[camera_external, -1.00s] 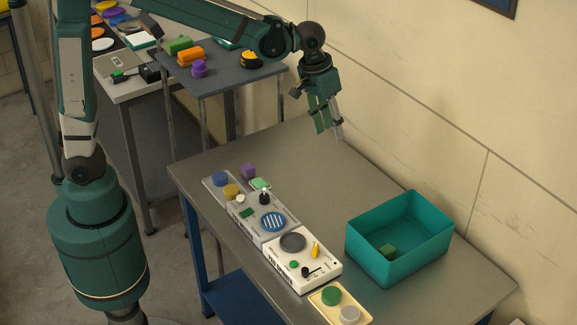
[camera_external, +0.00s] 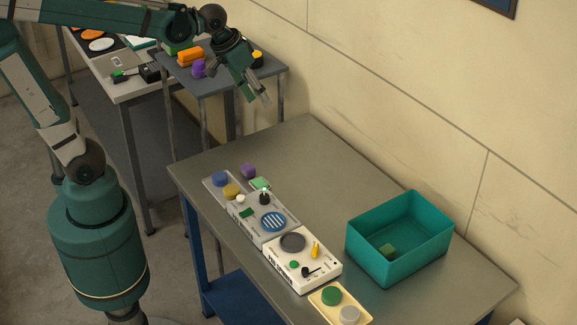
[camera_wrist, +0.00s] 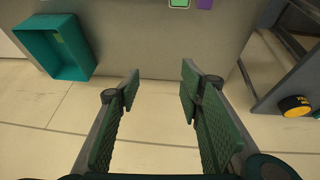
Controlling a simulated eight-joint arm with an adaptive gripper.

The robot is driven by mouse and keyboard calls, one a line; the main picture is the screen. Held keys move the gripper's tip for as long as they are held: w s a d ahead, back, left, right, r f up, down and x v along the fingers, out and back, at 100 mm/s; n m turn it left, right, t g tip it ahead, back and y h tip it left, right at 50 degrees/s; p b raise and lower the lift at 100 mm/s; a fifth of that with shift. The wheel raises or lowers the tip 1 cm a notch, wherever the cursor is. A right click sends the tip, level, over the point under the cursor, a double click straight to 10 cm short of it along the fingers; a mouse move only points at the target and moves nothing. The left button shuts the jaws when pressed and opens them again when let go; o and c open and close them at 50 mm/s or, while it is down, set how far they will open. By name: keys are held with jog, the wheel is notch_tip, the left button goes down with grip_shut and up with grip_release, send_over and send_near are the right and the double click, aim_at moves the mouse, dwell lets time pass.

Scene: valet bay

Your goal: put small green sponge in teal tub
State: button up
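The teal tub (camera_external: 400,236) stands on the right part of the metal table, open at the top. A small green block (camera_external: 388,251), which looks like the small green sponge, lies on its floor. The tub also shows at the upper left of the wrist view (camera_wrist: 52,68), with the green block (camera_wrist: 58,37) inside. My gripper (camera_external: 257,98) is up in the air beyond the table's back left corner, well away from the tub. In the wrist view my gripper (camera_wrist: 160,90) has its fingers wide apart with nothing between them.
Grey and white panels (camera_external: 292,270) with discs and knobs run along the table's front left edge. A purple block (camera_external: 248,171) and a light green piece (camera_external: 260,184) lie at their far end. A side table (camera_external: 230,78) holds several items. The table's middle (camera_external: 320,180) is clear.

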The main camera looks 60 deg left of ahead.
jog(key=s+a+f+t+y, duration=0.1)
jog(key=s+a+f, duration=0.3)
jog(key=s+a, duration=0.7)
jog(key=shift+s+a+t, duration=0.25)
jog(key=shift+s+t, duration=0.45)
jog(key=shift+s, duration=0.3)
jog(key=shift+f, duration=0.1)
notch_tip(320, 180, down, 6)
jog(key=b, duration=0.6)
dwell(0.4)
